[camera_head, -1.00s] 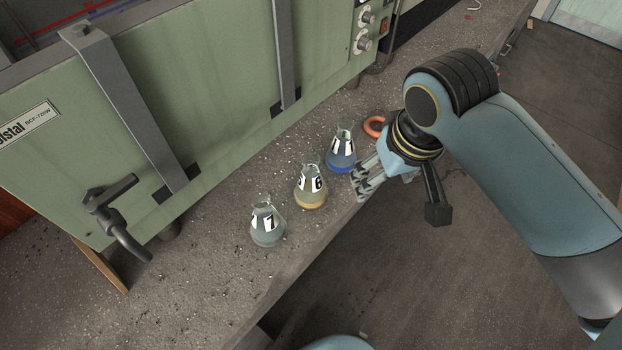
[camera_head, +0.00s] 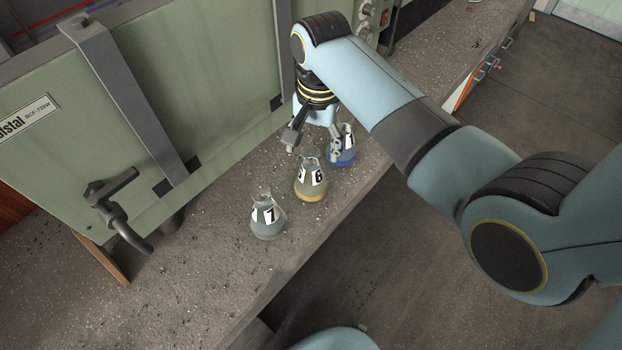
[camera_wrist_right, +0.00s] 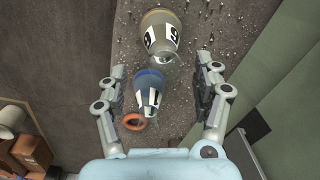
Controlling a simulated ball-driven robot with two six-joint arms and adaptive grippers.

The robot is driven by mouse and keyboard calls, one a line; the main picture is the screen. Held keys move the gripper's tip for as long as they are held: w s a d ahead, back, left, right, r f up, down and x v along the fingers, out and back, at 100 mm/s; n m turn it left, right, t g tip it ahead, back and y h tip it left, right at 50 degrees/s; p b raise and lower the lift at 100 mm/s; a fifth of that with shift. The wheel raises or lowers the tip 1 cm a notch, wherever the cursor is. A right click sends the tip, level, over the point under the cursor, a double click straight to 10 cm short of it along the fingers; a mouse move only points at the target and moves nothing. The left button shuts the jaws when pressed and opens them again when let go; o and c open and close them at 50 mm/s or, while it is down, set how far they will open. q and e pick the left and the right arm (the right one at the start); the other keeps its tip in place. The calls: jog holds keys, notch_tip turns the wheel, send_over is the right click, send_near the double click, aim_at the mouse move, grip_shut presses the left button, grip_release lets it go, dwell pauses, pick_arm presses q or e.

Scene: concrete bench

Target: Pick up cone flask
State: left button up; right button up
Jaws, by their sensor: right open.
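Three cone flasks stand in a row on the bench. The flask labelled 7 (camera_head: 267,219) has greyish contents, the flask labelled 6 (camera_head: 310,183) yellow, and the flask labelled 1 (camera_head: 344,152) blue. My right gripper (camera_head: 314,147) is open and empty, pointing down beside the blue flask, partly hiding it. In the right wrist view, the blue flask (camera_wrist_right: 149,90) shows between the spread fingers (camera_wrist_right: 162,70), nearer the left one, and the yellow flask (camera_wrist_right: 161,36) stands beyond the fingertips. My left gripper is out of view.
A green cabinet (camera_head: 190,90) with a handle (camera_head: 112,208) stands along the back of the bench (camera_head: 190,270). An orange ring (camera_wrist_right: 134,121) lies near the blue flask. The bench front edge is close to the flasks. The bench left of flask 7 is clear.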

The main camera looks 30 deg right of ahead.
aim_at(311, 161)
jog(key=f, duration=0.5)
jog(key=shift+w+a+f, duration=0.2)
jog(key=shift+a+f, duration=0.05)
jog(key=shift+f, duration=0.1)
grip_shut()
